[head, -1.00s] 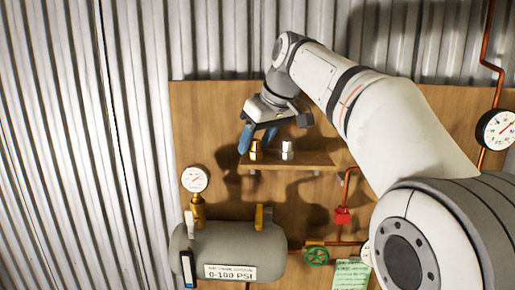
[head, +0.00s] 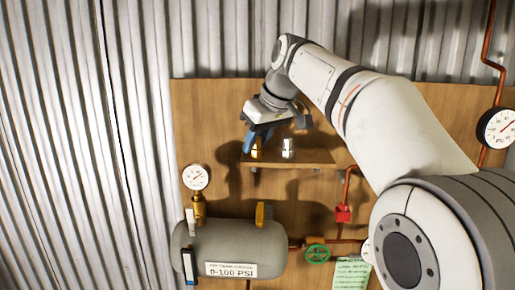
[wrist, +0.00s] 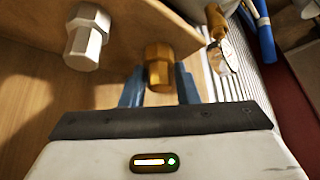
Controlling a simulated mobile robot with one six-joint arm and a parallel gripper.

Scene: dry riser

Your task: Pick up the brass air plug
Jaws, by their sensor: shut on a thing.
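The brass air plug (head: 254,152) stands near the left end of a small wooden shelf (head: 318,157). In the wrist view the brass plug (wrist: 159,66) shows its hexagonal body between my two blue fingers. My gripper (head: 251,146) is shut on it; it also shows in the wrist view (wrist: 160,88). A silver plug (head: 288,148) of similar shape stands to the right on the shelf, apart from my fingers. In the wrist view that silver plug (wrist: 87,38) is at the upper left. I cannot tell whether the brass plug still touches the shelf.
The shelf is on a wooden panel (head: 210,120) before corrugated metal. Below are a grey tank (head: 240,240) with a gauge (head: 195,177), a green valve wheel (head: 317,253) and red pipe fittings (head: 343,213). Another gauge (head: 496,128) is at right. Open space lies left of the shelf.

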